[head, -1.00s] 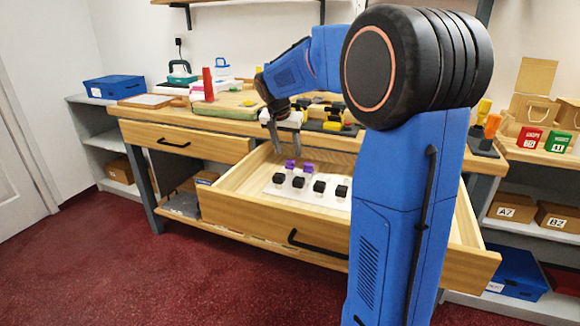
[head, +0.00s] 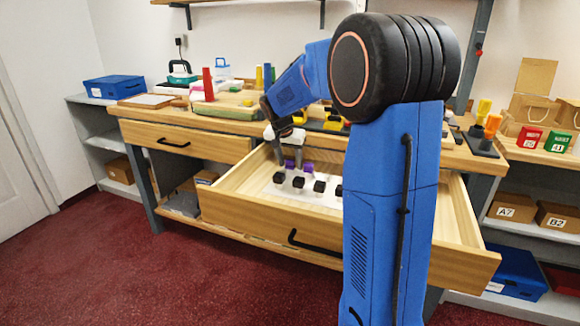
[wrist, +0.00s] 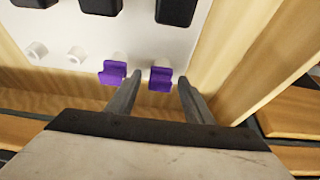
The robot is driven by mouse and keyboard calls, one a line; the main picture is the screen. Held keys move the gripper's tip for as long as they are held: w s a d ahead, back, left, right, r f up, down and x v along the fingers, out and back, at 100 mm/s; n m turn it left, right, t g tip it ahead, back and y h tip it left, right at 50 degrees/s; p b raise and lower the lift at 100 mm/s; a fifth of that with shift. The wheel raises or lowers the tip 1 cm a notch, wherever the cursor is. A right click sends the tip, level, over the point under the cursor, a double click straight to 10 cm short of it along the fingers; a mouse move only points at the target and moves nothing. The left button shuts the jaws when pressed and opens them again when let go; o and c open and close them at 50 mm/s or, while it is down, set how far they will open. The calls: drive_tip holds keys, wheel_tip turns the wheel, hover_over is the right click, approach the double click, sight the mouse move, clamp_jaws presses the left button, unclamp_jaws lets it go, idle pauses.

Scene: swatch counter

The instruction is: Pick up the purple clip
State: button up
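Two purple clips are on a white panel in the open drawer. In the wrist view, one clip (wrist: 113,73) is left of the fingers and the other clip (wrist: 160,79) shows between the fingertips. My gripper (wrist: 161,84) is open and empty, with gaps visible on both sides of the clip between its fingers. In the head view, my gripper (head: 291,164) reaches down into the drawer at the clips, and its fingers partly hide them. I cannot tell whether the fingertips are level with the clip.
The drawer (head: 235,184) has wooden walls; its side wall is close to the right finger in the wrist view. Several black pieces (head: 298,182) stand in a row on the white panel (wrist: 60,30), which also has bare white pegs. The worktop above holds various items.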

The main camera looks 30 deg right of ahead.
sight(290, 160)
drive_tip(key=c, duration=0.9)
drive_tip(key=shift+c, duration=0.2)
drive_tip(key=shift+r, duration=0.15)
wheel_tip(290, 160, up, 18)
drive_tip(key=shift+w, duration=0.1)
